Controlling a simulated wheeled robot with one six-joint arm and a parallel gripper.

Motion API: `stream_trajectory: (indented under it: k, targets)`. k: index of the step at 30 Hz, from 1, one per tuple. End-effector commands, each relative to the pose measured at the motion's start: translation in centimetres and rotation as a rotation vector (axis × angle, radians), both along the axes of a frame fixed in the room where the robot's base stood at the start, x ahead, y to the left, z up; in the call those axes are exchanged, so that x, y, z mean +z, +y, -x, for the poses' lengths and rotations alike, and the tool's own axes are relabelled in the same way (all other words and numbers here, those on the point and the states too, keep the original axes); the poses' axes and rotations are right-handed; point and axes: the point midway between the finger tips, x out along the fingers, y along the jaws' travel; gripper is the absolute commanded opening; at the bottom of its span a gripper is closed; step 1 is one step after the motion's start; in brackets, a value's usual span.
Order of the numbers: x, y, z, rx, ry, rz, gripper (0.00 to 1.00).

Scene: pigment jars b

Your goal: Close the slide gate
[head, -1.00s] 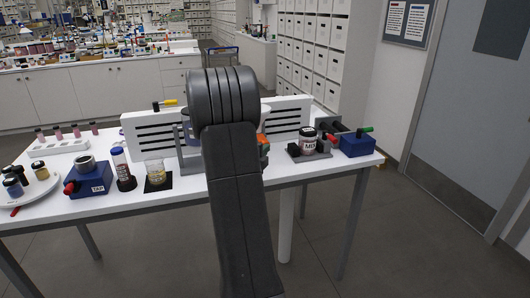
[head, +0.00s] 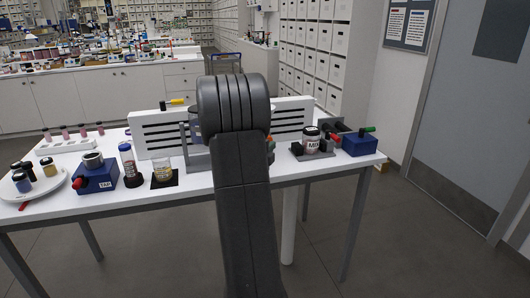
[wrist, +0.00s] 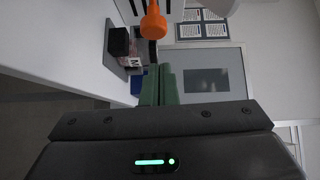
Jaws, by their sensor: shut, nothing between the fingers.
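An orange knob (wrist: 153,24) shows at the top of the wrist view; it seems to be the handle of the slide gate. The gate's plate is not clearly visible, so I cannot tell how far it stands open. In the head view, a grey stand (head: 196,158) sits on the table, mostly hidden behind my arm, and the knob is nearly all covered. My gripper (wrist: 160,72) is shut and empty, its green fingers together. The fingertips appear just below the knob in the wrist view, with a visible gap. My gripper is hidden in the head view.
On the white table (head: 135,199), a blue TAP block (head: 97,178), a capped tube (head: 130,164) and a yellow-filled jar (head: 164,169) stand left of my arm. A labelled jar (head: 311,142) and a blue box (head: 359,145) stand right. A white slotted panel (head: 155,137) is behind.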

Motion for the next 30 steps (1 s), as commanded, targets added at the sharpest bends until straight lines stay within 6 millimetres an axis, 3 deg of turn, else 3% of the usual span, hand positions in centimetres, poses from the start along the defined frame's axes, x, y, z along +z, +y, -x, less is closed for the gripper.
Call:
stream_trajectory:
  k: [15, 21, 30]
  targets:
    - [0.0, 3.5, 8.2, 0.000, 0.004, 0.001, 0.00]
    - [0.0, 3.9, 9.2, -0.002, 0.004, 0.000, 0.00]
    - [0.1, 3.9, 9.2, -0.002, 0.004, 0.000, 0.00]
